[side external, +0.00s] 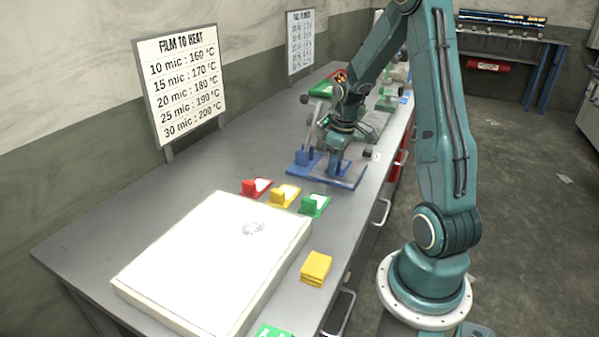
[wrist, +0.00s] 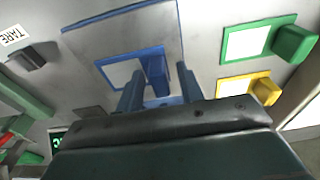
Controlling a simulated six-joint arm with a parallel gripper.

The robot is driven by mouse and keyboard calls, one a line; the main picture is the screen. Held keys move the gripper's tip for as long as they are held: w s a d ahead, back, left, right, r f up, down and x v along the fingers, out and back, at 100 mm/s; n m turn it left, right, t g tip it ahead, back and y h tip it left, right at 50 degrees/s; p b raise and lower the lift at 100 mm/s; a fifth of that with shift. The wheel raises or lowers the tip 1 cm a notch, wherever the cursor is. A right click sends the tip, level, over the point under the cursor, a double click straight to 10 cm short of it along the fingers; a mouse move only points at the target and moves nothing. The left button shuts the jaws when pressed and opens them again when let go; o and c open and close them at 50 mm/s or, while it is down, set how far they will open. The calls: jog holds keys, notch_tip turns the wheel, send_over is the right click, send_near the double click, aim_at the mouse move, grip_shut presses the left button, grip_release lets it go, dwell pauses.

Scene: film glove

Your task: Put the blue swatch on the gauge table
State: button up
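The blue swatch (wrist: 124,70), a blue-edged plate with a pale panel and an upright blue block, is below my gripper in the wrist view. My gripper (wrist: 160,80) has its fingers on either side of that block, with a narrow gap visible on each side, so it looks open. In the side external view my gripper (side external: 338,160) is low over a blue-edged grey plate (side external: 348,180), which appears to be the gauge table. The plate's blue edge also shows in the wrist view (wrist: 118,15). Contact between swatch and plate is hard to tell.
Red (side external: 255,188), yellow (side external: 284,195) and green (side external: 314,205) swatches stand in a row nearer the camera. A large white slab (side external: 210,265) and a yellow block (side external: 316,267) lie in front. A TARE label (wrist: 14,35) is at the wrist view's left.

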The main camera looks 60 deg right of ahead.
jog(key=shift+r, duration=0.15)
notch_tip(320, 180, up, 12)
jog(key=s, duration=0.1)
jog(key=shift+s, duration=0.25)
dwell(0.7)
jog(key=w+a+r, duration=0.1)
jog(key=a+r, duration=0.3)
jog(key=a, duration=0.5)
jog(key=s+a+t, duration=0.1)
jog(key=s+a, duration=0.2)
jog(key=a, duration=0.3)
jog(key=s+a+r+t, duration=0.1)
jog(key=s+a, duration=0.2)
jog(key=a, duration=0.3)
jog(key=s+a+r+t, duration=0.1)
jog(key=s+a+t, duration=0.1)
jog(key=a, duration=0.4)
jog(key=shift+s+a+r, duration=0.2)
jog(key=shift+s+a, duration=0.1)
jog(key=shift+s, duration=0.55)
jog(key=shift+c, duration=0.5)
